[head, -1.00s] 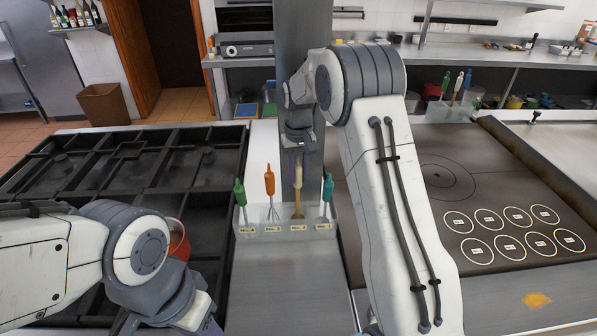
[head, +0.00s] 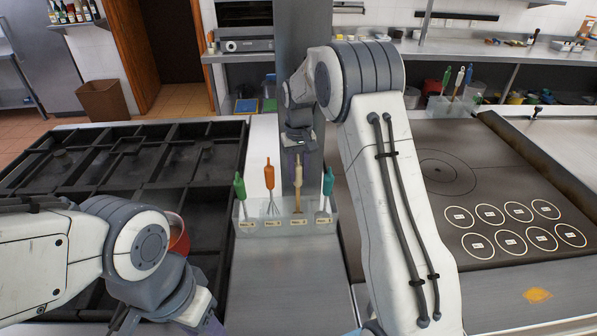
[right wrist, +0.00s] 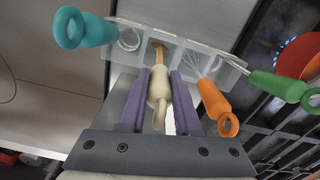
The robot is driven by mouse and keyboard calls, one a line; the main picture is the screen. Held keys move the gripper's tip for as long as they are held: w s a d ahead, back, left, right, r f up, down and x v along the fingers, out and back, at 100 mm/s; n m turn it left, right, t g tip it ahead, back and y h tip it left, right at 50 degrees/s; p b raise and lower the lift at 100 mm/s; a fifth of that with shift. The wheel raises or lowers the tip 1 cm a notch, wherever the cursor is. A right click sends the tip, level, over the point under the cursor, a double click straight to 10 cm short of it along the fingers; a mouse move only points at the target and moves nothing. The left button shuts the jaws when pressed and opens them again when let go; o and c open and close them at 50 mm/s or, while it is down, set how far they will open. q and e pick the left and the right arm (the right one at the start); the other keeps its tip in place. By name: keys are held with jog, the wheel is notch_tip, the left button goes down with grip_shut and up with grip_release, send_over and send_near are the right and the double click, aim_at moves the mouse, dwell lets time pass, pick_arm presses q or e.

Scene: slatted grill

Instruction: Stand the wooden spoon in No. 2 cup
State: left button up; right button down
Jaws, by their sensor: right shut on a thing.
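The wooden spoon (head: 298,178) has a cream handle and a brown lower part, and it stands nearly upright. Its lower end is inside No. 2 cup (head: 297,222), the third from the left in a clear row of labelled cups. My right gripper (head: 299,158) is above that cup, shut on the handle. In the right wrist view, the purple fingers of the right gripper (right wrist: 158,100) flank the cream handle of the spoon (right wrist: 158,88). I cannot tell whether the spoon touches the cup's bottom. My left gripper (head: 195,318) is partly cut off at the bottom edge.
A green-handled tool (head: 240,186) and an orange-handled whisk (head: 269,178) stand left of the spoon. A teal-handled tool (head: 328,182) stands close on its right. A black grill (head: 120,165) lies left, a dark hotplate (head: 440,200) right. The steel strip (head: 285,280) in front is clear.

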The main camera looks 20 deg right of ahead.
aim_at(298, 155)
jog(key=shift+f, duration=0.45)
jog(key=c, duration=0.5)
grip_release()
jog(key=shift+c, duration=0.2)
jog(key=shift+r, duration=0.1)
notch_tip(298, 155, up, 9)
jog(key=b, duration=0.2)
jog(key=shift+b, duration=0.3)
jog(key=shift+r, duration=0.7)
